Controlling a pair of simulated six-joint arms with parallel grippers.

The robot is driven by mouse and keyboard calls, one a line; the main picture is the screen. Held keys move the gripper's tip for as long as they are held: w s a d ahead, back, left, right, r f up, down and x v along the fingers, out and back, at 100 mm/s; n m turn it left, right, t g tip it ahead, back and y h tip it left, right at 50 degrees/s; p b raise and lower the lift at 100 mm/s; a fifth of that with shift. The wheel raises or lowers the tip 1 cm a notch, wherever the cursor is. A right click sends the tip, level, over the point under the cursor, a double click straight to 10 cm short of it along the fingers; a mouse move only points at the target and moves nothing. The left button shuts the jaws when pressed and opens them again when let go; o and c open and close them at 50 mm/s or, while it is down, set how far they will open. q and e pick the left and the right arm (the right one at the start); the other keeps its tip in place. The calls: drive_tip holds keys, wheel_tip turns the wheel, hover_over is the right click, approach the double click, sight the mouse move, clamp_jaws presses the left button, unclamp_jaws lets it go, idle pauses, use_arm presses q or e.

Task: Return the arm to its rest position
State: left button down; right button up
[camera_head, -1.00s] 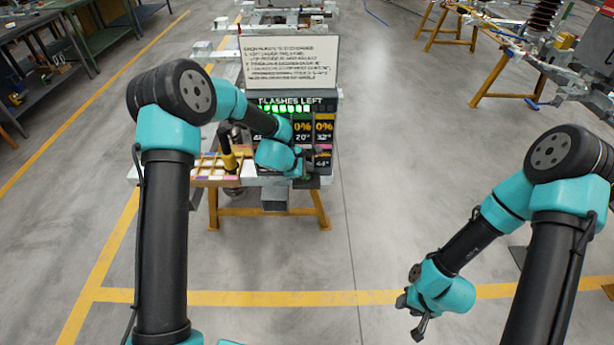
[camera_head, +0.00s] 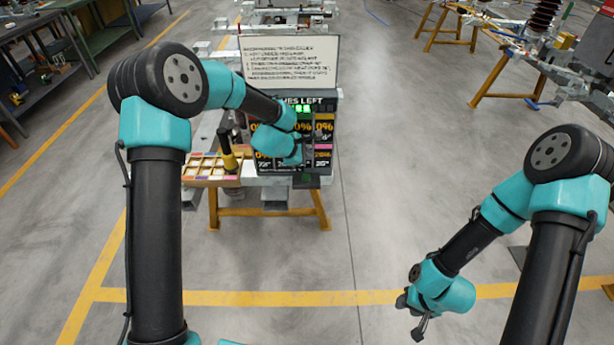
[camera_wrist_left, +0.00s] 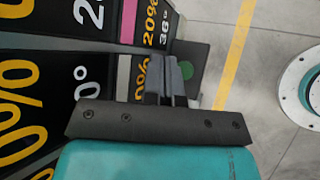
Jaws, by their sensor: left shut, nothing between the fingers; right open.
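My left gripper (camera_head: 308,152) is in front of the display board (camera_head: 262,140), shut and empty. In the left wrist view the shut fingers (camera_wrist_left: 172,75) stand close together over the board's black face (camera_wrist_left: 90,85) with yellow percentages. I cannot tell whether they touch it. My left arm reaches in from the left and covers part of the board. My right gripper (camera_head: 412,318) is open and empty, low on the right above the grey floor, well away from the board.
A sheet of printed text (camera_head: 290,62) stands above the board. A tray with compartments (camera_head: 203,172) and a black and yellow tool (camera_head: 228,152) are on the workbench left of the board. The bench has yellow legs (camera_head: 320,208). The floor in front is clear.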

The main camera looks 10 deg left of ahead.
idle(0.5)
use_arm(q)
drive_tip(key=s+a+f+m+g+y, duration=0.15)
drive_tip(key=s+a+f+m, duration=0.25)
drive_tip(key=s+f, duration=0.5)
drive_tip(key=s+a+f+m+g+y, duration=0.1)
drive_tip(key=s+a+f+m+g, duration=0.2)
drive_tip(key=s+f, duration=0.55)
drive_tip(key=s+f+m, duration=0.2)
drive_tip(key=s+m, duration=0.2)
drive_tip(key=s, duration=0.4)
drive_tip(key=s+a+f+m+g, duration=0.1)
drive_tip(key=s+f+m, duration=0.1)
drive_tip(key=s+m, duration=0.3)
drive_tip(key=s, duration=0.3)
drive_tip(key=shift+s+f+m, duration=0.25)
drive_tip(key=shift+s+m, duration=0.05)
drive_tip(key=shift+s, duration=0.05)
drive_tip(key=shift+a+g, duration=0.1)
drive_tip(key=shift+g, duration=0.15)
